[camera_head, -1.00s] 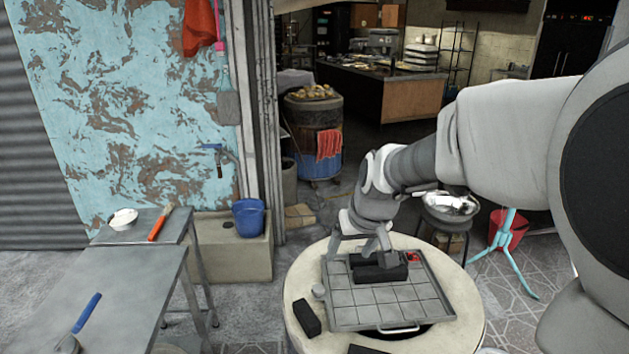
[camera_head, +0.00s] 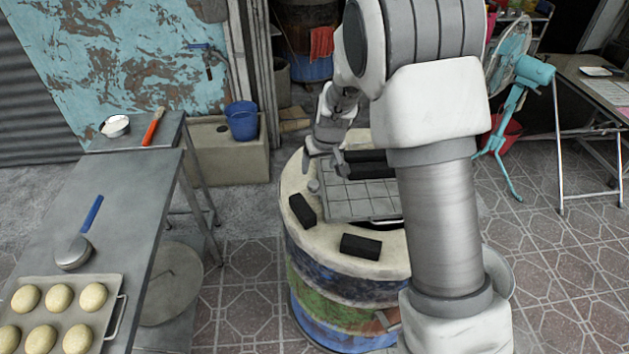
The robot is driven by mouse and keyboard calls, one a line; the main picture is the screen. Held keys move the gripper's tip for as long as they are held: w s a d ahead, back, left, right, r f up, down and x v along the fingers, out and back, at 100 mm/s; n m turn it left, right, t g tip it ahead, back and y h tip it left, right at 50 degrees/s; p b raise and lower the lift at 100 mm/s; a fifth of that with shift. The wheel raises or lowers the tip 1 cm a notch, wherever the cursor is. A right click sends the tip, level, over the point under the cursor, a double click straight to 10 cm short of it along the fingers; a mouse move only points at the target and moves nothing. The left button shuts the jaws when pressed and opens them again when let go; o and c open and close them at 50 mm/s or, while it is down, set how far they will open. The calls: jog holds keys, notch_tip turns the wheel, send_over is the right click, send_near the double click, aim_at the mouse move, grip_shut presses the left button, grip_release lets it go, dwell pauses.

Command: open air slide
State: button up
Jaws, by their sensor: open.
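The barrel oven (camera_head: 335,290) stands in the middle, a painted drum with a pale round top. A small brownish piece with an orange edge (camera_head: 388,320) sticks out low on the drum's front; it may be the air slide, but my arm partly covers that area. My gripper (camera_head: 324,168) is open, over the back left of the oven top, by the corner of the grey gridded lid (camera_head: 352,200). It looks empty and is well above and behind the low piece. Whether it touches the lid is unclear.
Black blocks lie on the oven top, one at the left (camera_head: 302,209) and one at the front (camera_head: 361,246). A metal table (camera_head: 95,225) with a dough tray (camera_head: 112,310) stands left. A teal fan (camera_head: 512,100) stands right. Tiled floor is clear between table and oven.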

aim_at(314, 183)
jog(key=x, duration=1)
jog(key=shift+w+a+f, duration=0.1)
jog(key=shift+w+f, duration=0.1)
jog(key=shift+f, duration=0.15)
jog(key=shift+c, duration=0.2)
grip_shut()
dwell(0.8)
